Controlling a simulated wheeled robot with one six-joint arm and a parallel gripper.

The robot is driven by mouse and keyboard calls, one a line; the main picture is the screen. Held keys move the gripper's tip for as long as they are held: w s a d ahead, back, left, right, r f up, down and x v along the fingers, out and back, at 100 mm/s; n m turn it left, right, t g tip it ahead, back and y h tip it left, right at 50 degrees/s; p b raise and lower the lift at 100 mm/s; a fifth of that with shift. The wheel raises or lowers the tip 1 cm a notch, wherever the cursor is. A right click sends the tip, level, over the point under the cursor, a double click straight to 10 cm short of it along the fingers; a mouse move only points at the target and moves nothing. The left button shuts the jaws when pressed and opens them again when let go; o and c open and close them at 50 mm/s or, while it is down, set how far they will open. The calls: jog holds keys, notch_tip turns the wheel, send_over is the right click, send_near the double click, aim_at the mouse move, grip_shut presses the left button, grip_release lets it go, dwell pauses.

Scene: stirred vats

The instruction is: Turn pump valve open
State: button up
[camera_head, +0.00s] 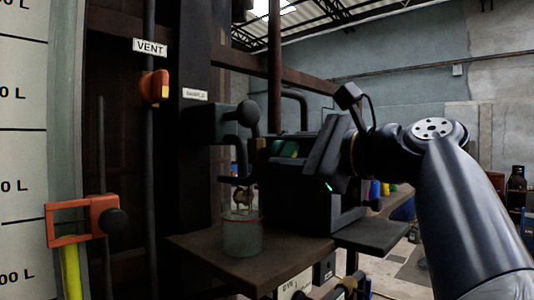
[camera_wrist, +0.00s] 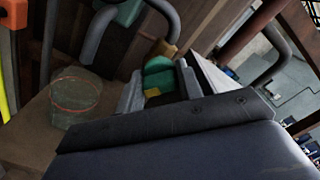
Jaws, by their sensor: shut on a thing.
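My gripper (camera_head: 275,150) reaches in from the right, beside the dark post and above the brown shelf. In the wrist view my gripper (camera_wrist: 158,92) has its grey fingers shut on a green piece with a yellow patch (camera_wrist: 158,72). The green piece (camera_head: 288,148) shows partly in the head view, at the dark gripper body. Most of it is hidden by my gripper, so I cannot tell whether it is the pump valve's handle or how it is turned. No readable pump label shows. An orange valve handle (camera_head: 155,88) sits under a VENT label.
A clear beaker (camera_head: 242,238) stands on the brown shelf (camera_head: 205,262), close below my gripper. A grey pipe with a round dark knob (camera_head: 248,113) is left of it. An orange bracket (camera_head: 85,222) is on the level gauge. Open floor shows at right.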

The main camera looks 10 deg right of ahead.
jog(key=n+b, duration=0.1)
jog(key=n, duration=0.3)
jog(key=shift+f+n, duration=0.1)
jog(key=shift+n, duration=0.2)
jog(key=shift+n+b, duration=0.55)
jog(key=shift+n, duration=1.05)
jog(key=o, duration=0.7)
jog(key=b+v, duration=0.2)
jog(key=v, duration=0.8)
jog(key=shift+s+d, duration=0.2)
jog(key=shift+s, duration=0.15)
jog(key=shift+w, duration=0.1)
jog(key=shift+p+x, duration=1)
jog(key=shift+x, duration=4.35)
